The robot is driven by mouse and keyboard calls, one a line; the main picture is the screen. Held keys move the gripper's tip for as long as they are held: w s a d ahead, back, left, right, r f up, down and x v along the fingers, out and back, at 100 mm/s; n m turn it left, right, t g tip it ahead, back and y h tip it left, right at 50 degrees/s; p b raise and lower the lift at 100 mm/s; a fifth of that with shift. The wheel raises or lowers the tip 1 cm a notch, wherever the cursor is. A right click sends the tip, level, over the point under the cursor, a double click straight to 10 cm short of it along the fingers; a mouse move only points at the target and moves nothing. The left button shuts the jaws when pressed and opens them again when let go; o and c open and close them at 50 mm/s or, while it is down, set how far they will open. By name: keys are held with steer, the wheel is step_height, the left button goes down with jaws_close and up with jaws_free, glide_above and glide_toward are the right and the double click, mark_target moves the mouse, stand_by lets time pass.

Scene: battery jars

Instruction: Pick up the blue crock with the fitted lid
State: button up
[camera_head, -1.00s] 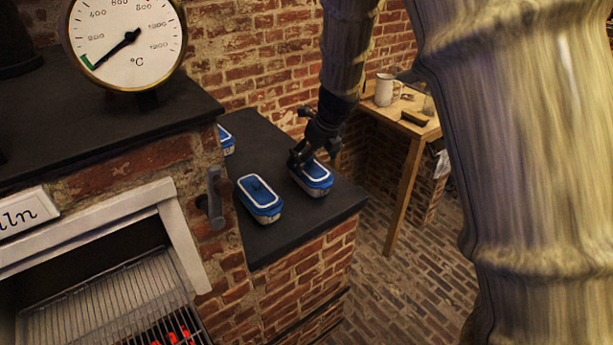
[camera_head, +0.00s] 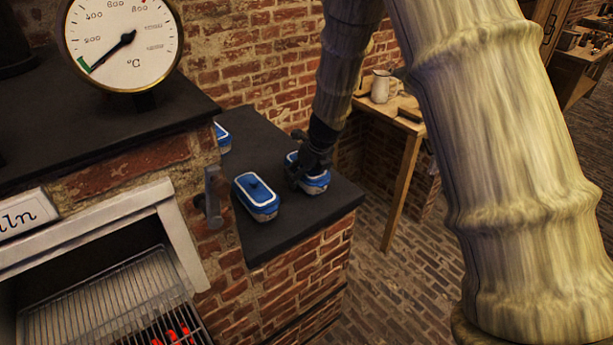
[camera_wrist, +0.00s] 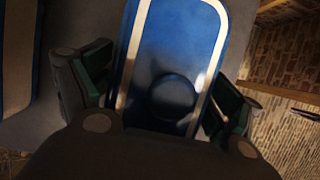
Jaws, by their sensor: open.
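A blue crock (camera_head: 318,183) with a white-edged blue lid stands on the dark ledge, near its right corner. In the wrist view its lid (camera_wrist: 172,40) and round knob (camera_wrist: 172,97) fill the middle. My gripper (camera_head: 305,178) is open and low over this crock. In the wrist view one finger lies on each side of the lid, and I cannot tell whether they touch it. A second blue crock (camera_head: 257,197) stands to the left with its lid on. A third (camera_head: 222,138) is partly hidden behind the brickwork.
The dark ledge (camera_head: 290,235) ends at the front and right. A kiln with a wire rack (camera_head: 90,300) and glowing embers is at lower left, a dial gauge (camera_head: 122,42) above. A wooden table (camera_head: 405,118) with a pitcher (camera_head: 381,86) stands behind, right.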

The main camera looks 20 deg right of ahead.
steer(key=c, duration=1.2)
steer(key=shift+c, duration=1.1)
